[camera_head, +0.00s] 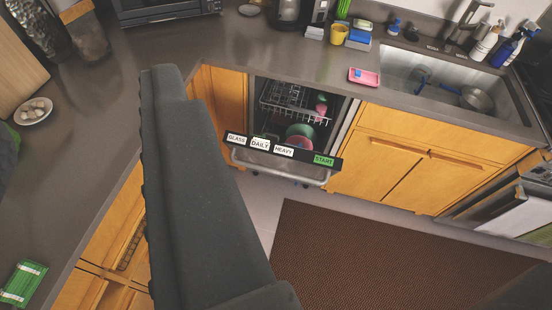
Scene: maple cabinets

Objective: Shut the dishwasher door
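The dishwasher door (250,155) is partly open, tilted out from the cabinets, with its top edge toward me. Its dark edge carries labels reading GLASS, DAILY, HEAVY and a green START, with a metal handle bar (280,170) below. Behind it, the dishwasher interior shows a wire rack (295,104) and green and pink dishes (300,132). I see no gripper fingers.
A grey counter (240,45) runs along the back and left. A sink (430,75) is at right, above maple cabinets (400,160). A brown mat (380,255) lies on the floor before the dishwasher. A pink tray (364,77) sits on the counter above.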

